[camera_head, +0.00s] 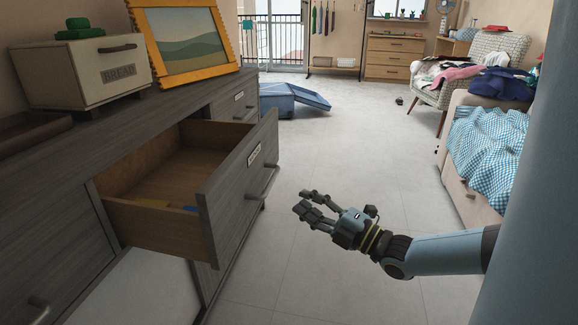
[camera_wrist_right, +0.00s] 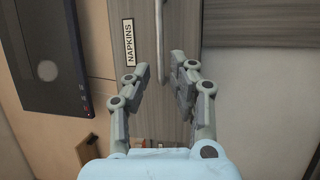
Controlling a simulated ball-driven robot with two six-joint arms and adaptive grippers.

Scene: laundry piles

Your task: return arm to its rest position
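My right gripper (camera_head: 316,206) hangs over the floor in the head view, its arm coming in from the right. It is to the right of the pulled-out drawer and apart from it. In the right wrist view the two fingers of my right gripper (camera_wrist_right: 166,80) are spread with a gap between them and nothing held. Beyond the fingers is a grey panel (camera_wrist_right: 103,30) with a label reading NAPKINS and a bar handle. My left gripper does not show in either view.
The open drawer (camera_head: 238,190) juts out from the dark dresser (camera_head: 50,180). A blue bin (camera_head: 278,98) with a tilted lid stands on the floor beyond. A couch with a checked blue cloth (camera_head: 487,148) is at the right. The floor (camera_head: 340,140) between is mostly clear.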

